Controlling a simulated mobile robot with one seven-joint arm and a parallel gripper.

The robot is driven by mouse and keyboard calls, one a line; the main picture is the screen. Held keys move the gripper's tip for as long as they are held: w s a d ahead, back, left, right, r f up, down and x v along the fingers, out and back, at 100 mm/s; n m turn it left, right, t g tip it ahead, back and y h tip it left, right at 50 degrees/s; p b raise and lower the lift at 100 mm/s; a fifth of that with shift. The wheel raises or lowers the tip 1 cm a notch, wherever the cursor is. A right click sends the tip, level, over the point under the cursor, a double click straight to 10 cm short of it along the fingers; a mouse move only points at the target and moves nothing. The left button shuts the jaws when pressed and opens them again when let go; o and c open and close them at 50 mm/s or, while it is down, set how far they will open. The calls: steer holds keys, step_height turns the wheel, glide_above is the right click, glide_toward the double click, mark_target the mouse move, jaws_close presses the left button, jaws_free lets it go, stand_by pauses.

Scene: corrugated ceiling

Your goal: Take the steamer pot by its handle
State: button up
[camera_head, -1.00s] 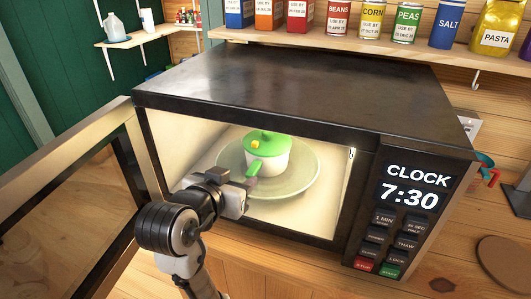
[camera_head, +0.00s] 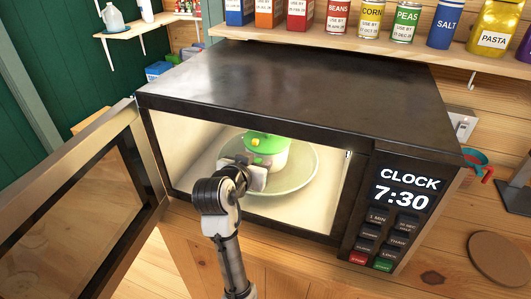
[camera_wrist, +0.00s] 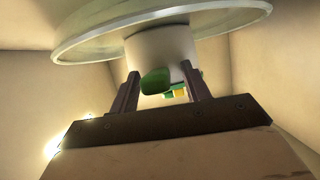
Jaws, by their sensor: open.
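The steamer pot is a small white pot (camera_head: 279,160) with a green lid (camera_head: 268,142) and a yellow knob. It stands on the glass turntable (camera_head: 306,172) inside the open microwave. My gripper (camera_head: 257,170) reaches into the microwave in front of the pot and hides part of it. In the wrist view, which looks upside down, the green handle (camera_wrist: 155,81) points toward my gripper (camera_wrist: 161,88). The handle lies between the two open fingers in the picture, nearer the left one. I cannot tell whether either finger touches it.
The microwave (camera_head: 300,90) has its door (camera_head: 90,205) swung open to the left. Its side walls and ceiling enclose my gripper. A shelf with cans and boxes (camera_head: 370,20) hangs above and behind.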

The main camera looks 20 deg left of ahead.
steer(key=shift+c, duration=0.2)
jaws_close()
steer(key=shift+r, duration=0.15)
